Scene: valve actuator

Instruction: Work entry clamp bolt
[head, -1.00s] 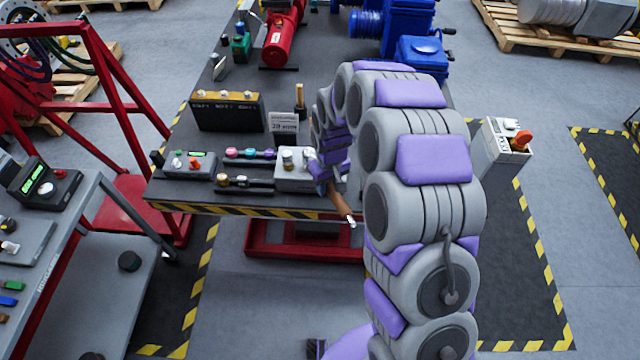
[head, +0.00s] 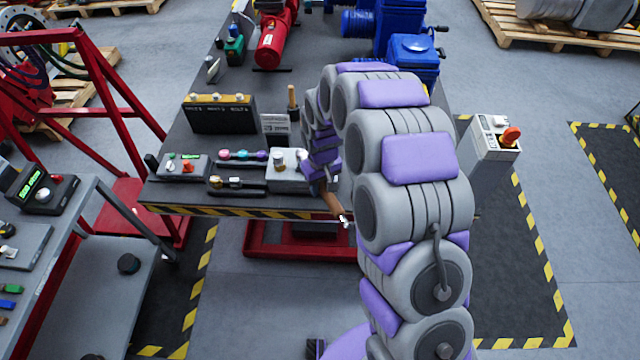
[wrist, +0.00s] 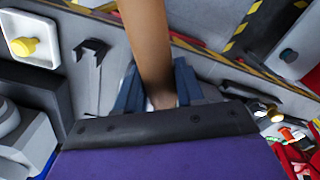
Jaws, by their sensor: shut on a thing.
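My gripper (head: 324,187) is at the front right of the workbench, just right of the small grey box. It is shut on a tool with a brown handle (head: 332,203). The tool's bright metal end (head: 345,221) points down and right, past the bench's front edge. In the wrist view the brown handle (wrist: 147,40) stands between the blue-grey fingers (wrist: 160,95) and runs out of the top of the picture. I cannot make out the entry clamp bolt. My arm hides part of the bench.
The grey box (head: 287,178) with round fittings sits beside my gripper. Small parts on dark holders (head: 240,183) lie left of it. A black rack (head: 220,118), red motor (head: 273,40) and blue valve actuator (head: 410,62) are farther back. A control pedestal (head: 492,150) stands at right.

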